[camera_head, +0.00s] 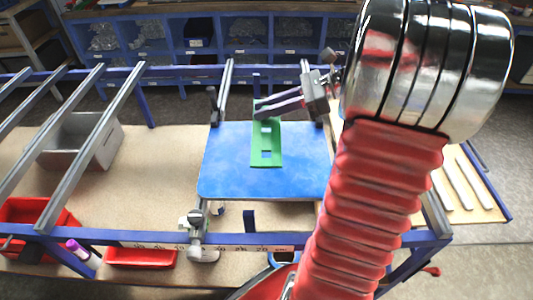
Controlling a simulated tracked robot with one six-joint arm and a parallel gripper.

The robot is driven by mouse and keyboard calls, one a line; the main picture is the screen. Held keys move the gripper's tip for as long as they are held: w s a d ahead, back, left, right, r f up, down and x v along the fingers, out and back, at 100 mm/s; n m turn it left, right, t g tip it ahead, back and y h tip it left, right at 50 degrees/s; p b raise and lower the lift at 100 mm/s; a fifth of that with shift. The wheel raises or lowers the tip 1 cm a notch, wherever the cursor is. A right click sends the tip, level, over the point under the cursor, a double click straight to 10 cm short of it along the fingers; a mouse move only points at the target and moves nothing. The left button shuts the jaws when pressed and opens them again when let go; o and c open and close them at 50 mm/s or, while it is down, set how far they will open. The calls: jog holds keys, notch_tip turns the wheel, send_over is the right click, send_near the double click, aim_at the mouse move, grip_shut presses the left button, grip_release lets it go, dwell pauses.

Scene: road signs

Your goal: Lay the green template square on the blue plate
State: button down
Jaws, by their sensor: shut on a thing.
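The blue plate (228,168) lies flat between two grey rails near the middle of the view. The green template (259,157), a flat piece with square cut-outs, is over the plate's upper middle part. Its long side runs roughly along the plate's short side. My gripper (262,109) comes in from the upper right and is shut on the far end of the template. Whether the template touches the plate or hangs just above it I cannot tell. My arm hides the right edge of the plate.
A clamp (196,222) sits on the rail at the plate's front left corner. A grey bin (82,140) and a red bin (38,213) stand at the left. A purple marker (77,249) lies near the front rail. The wooden bench (160,185) left of the plate is clear.

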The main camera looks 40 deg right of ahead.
dwell(0.3)
jog(key=shift+f, duration=0.15)
send_over(267, 156)
jog(key=w+d, duration=0.2)
jog(key=w, duration=0.1)
jog(key=shift+s+f, duration=0.15)
jog(key=shift+f, duration=1.35)
jog(key=shift+s+f, duration=0.1)
jog(key=shift+f, duration=1.35)
jog(key=shift+f, duration=1.9)
jog(key=c, duration=1.6)
grip_release()
